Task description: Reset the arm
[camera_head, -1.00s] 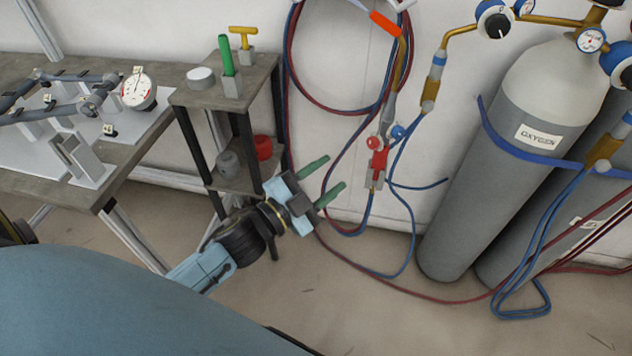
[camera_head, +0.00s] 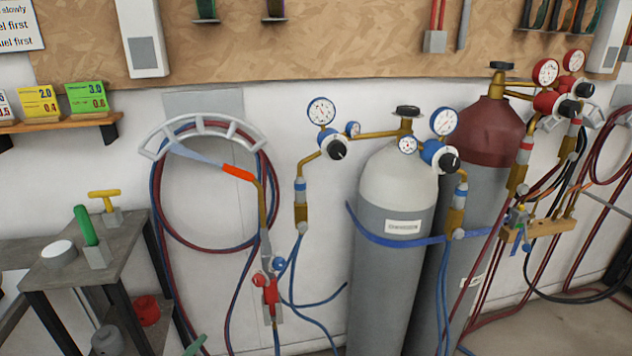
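Only one green fingertip of my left gripper (camera_head: 196,345) shows, at the bottom edge left of centre. The rest of that gripper and its arm lie below the picture, so its opening does not show. It appears in front of the wall, right of the small grey stand. Nothing is seen held at the visible tip. My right gripper and arm are not in view.
A grey stand (camera_head: 130,215) with a green-handled tool (camera_head: 85,226) is at left. A torch (camera_head: 238,173) and hoses hang on the wall. An oxygen cylinder (camera_head: 388,290) and a maroon-topped cylinder (camera_head: 492,135) stand strapped right of centre. Red and blue hoses trail low.

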